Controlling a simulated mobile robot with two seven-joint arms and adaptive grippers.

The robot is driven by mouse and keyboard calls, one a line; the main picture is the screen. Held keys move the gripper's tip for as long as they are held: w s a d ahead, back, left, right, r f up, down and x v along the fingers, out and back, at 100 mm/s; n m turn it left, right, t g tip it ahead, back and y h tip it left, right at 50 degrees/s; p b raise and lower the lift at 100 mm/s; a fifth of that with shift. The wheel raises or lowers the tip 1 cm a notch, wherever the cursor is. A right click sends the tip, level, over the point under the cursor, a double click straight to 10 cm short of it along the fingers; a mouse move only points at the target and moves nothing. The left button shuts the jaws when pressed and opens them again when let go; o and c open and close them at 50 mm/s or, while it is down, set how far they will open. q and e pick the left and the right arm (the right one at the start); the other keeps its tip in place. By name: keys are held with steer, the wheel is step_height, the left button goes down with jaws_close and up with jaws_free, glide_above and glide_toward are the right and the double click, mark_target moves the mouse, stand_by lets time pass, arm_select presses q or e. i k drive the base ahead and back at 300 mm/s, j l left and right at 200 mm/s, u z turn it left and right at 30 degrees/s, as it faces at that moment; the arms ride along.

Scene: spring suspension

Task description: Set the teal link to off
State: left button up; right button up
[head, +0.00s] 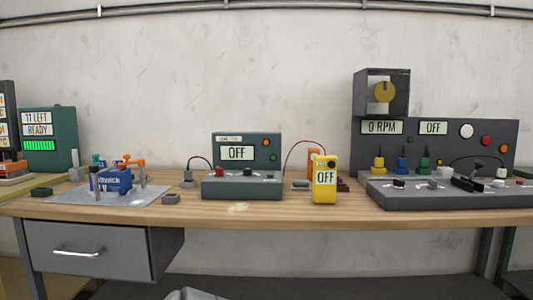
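A small teal part (96,160) shows at the left of the blue block (112,181) on a metal plate (150,195), at the left of the bench. It is too small to tell whether it is a link or how it is set. An orange part (130,162) sits on the right of the same block. A dark teal-grey console (241,187) stands at the middle of the bench, and its display (237,153) reads OFF. Neither of my grippers is in view.
A yellow meter (325,184) reading OFF stands right of the console. A large grey panel (450,193) with knobs and levers fills the right. A green box (50,135) reading "11 LEFT READY" is at far left. The bench front (270,215) is mostly clear.

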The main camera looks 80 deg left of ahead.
mark_target(97, 161)
steer(key=k+l+u, duration=0.1)
steer(key=u, duration=3.5)
steer(key=i+j+u, duration=0.1)
steer(key=j, duration=0.25)
steer(key=i+j, duration=0.1)
steer(key=j, duration=0.25)
steer(key=i+j+u, duration=0.15)
steer(key=j, duration=0.25)
steer(key=i+j+u, duration=0.1)
steer(key=j, duration=0.25)
steer(key=i+j+u, duration=0.1)
steer(key=j, duration=0.2)
